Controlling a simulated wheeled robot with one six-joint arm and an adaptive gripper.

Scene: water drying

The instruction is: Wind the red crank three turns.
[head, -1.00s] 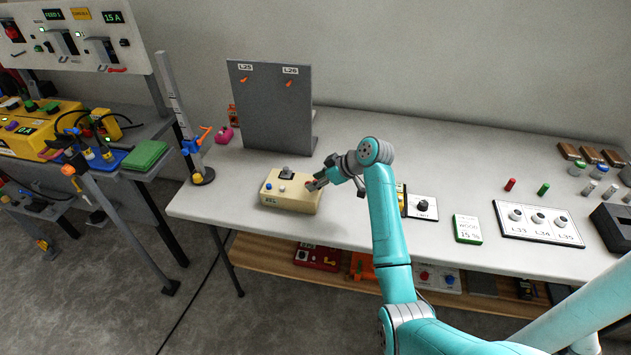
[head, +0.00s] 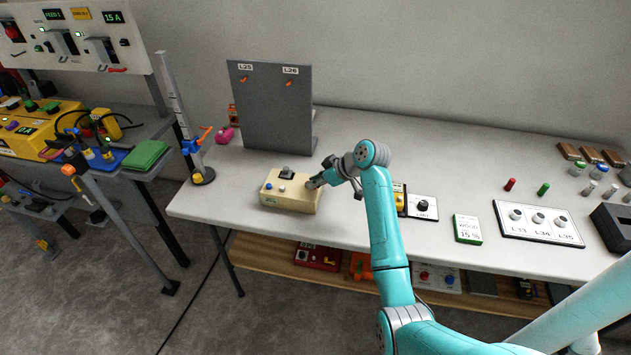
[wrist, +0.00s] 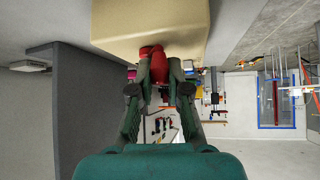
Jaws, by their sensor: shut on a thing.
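A cream box (head: 291,202) with a dark knob, a blue button and a white button on it sits on the grey-white bench, left of the middle. My gripper (head: 312,184) is at the box's right end in the head view. In the wrist view my gripper (wrist: 158,82) is shut on the red crank (wrist: 152,62), against the face of the cream box (wrist: 150,25). In the head view my gripper covers the crank, and its angle cannot be told there.
A grey upright panel (head: 268,115) with two orange hooks stands behind the box. A post with an orange lever (head: 203,136) stands to the left. A black knob plate (head: 423,207) and a green-edged card (head: 467,228) lie right of my arm. The bench front is clear.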

